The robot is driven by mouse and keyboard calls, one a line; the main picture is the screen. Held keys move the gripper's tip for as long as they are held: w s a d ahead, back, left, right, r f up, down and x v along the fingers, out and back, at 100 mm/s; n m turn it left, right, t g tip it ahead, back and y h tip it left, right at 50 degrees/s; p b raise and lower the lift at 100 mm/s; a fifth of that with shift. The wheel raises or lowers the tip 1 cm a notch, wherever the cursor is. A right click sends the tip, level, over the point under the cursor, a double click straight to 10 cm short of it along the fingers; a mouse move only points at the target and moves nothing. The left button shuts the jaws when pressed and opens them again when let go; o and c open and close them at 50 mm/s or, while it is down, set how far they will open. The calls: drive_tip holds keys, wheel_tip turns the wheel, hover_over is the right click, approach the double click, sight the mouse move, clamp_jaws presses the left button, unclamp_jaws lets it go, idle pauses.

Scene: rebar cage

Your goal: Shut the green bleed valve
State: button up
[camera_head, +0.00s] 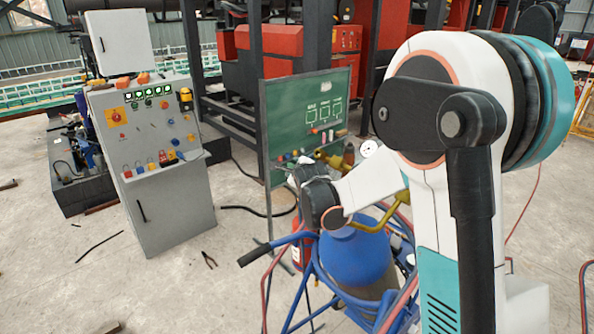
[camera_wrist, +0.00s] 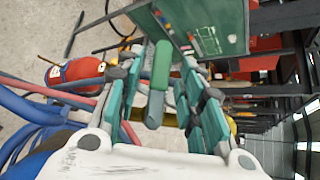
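In the wrist view a green valve handle (camera_wrist: 161,65) with a grey lower part shows between the two fingers of my gripper (camera_wrist: 160,82). The teal-padded fingers are spread, with gaps visible on both sides of the handle. I cannot tell whether the handle touches either finger. In the head view my gripper (camera_head: 308,180) is above and beside the blue cylinder (camera_head: 355,262), near the brass fittings. The green handle cannot be made out there, and my arm covers part of the fittings.
A round white gauge (camera_head: 369,148) and yellow-brass piping (camera_head: 382,219) are close to my arm. A blue cart frame (camera_head: 290,243) with hoses holds the cylinder. A green board (camera_head: 308,112) stands behind, and a grey control console (camera_head: 152,160) at left. A red extinguisher (camera_wrist: 85,70) is near the cart.

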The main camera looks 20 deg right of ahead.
drive_tip(key=v, duration=1.1)
drive_tip(key=shift+a, duration=0.1)
drive_tip(key=s+r+n+g, duration=0.2)
drive_tip(key=s+n+g, duration=0.2)
drive_tip(key=s+n, duration=1.45)
drive_tip(key=s+a+f+n+g+b, duration=0.1)
drive_tip(key=s+f+n, duration=0.2)
drive_tip(key=s, duration=0.5)
drive_tip(key=s+a+f+n+g+y+b, duration=0.1)
drive_tip(key=s+f+n, duration=0.3)
drive_tip(key=s, duration=0.4)
drive_tip(key=shift+a+f+n+y+b, duration=0.25)
drive_tip(key=shift+f+n+y+b, duration=0.1)
drive_tip(key=shift+b, duration=0.3)
